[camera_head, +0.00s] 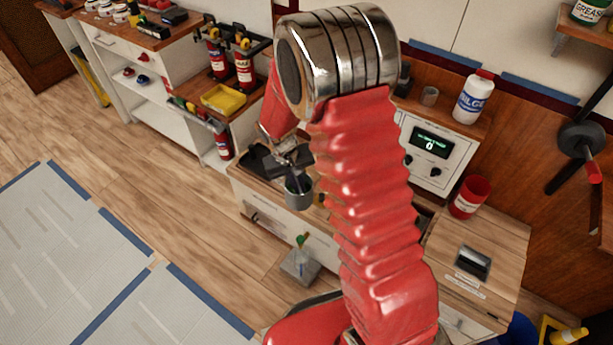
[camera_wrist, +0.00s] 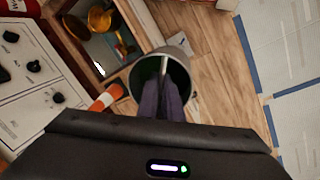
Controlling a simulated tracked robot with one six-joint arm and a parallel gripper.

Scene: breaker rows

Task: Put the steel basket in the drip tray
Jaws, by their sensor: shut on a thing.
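The steel basket appears to be the grey, round, open-topped metal vessel (camera_head: 299,194) at my gripper, over the front edge of the wooden-topped cabinet. My gripper (camera_head: 292,174) points down at its rim and is shut on it. In the wrist view the basket (camera_wrist: 186,63) shows its open mouth, with my dark fingers (camera_wrist: 165,88) close together at it. The fingers hide part of the rim and inside. I cannot tell for sure which thing is the drip tray. A yellow tray (camera_head: 223,97) sits on the side counter near the fire extinguishers.
The wrist view shows an open recess (camera_wrist: 101,47) with yellow items, and an orange-and-white object (camera_wrist: 107,97) beside the basket. A grey pan-like object (camera_head: 300,265) is on the floor.

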